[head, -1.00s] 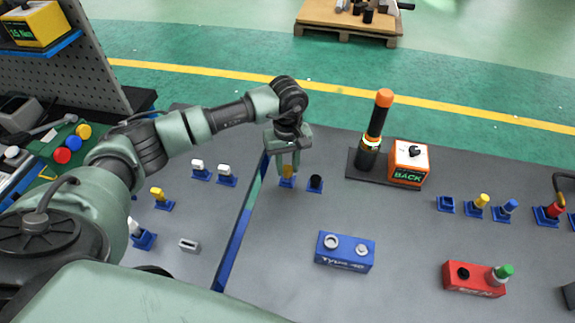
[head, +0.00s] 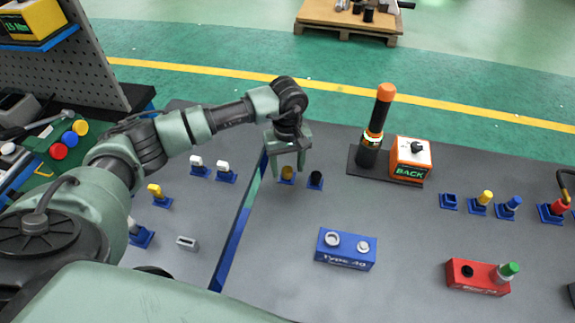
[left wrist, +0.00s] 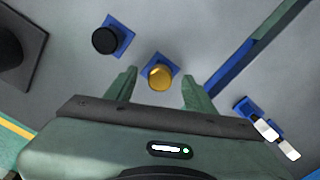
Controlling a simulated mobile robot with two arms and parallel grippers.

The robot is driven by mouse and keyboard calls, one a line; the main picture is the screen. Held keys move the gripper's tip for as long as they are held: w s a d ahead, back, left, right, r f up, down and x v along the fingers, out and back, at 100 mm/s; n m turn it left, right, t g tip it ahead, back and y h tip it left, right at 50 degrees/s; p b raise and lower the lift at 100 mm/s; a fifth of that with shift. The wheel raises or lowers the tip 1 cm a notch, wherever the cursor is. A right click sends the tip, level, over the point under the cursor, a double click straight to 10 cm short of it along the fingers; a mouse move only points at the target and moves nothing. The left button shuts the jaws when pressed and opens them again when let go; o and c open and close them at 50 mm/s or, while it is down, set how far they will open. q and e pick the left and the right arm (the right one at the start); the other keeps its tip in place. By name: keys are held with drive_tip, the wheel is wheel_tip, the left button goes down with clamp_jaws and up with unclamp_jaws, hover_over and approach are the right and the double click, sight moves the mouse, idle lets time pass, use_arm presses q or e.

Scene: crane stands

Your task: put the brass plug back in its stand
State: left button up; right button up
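The brass plug (head: 287,172) stands upright in its small blue stand (head: 285,182), to the right of the long blue strip. In the left wrist view the plug's round gold top (left wrist: 160,76) sits over the blue stand, between my finger tips but touching neither. My left gripper (head: 288,169) is open above and around the plug, with a gap on both sides. It also shows in the left wrist view (left wrist: 160,80). My right gripper is not in view.
A black plug in a blue stand (head: 315,180) is close on the right. The blue strip (head: 236,235) runs close on the left. A blue block (head: 345,262) stands nearer me. A black-and-orange cylinder (head: 376,130) and an orange box (head: 411,159) stand behind right.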

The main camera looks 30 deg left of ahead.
sight(287, 169)
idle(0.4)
use_arm(q)
drive_tip(key=shift+r+p, duration=1.25)
drive_tip(key=shift+r, duration=1.3)
drive_tip(key=shift+r, duration=0.1)
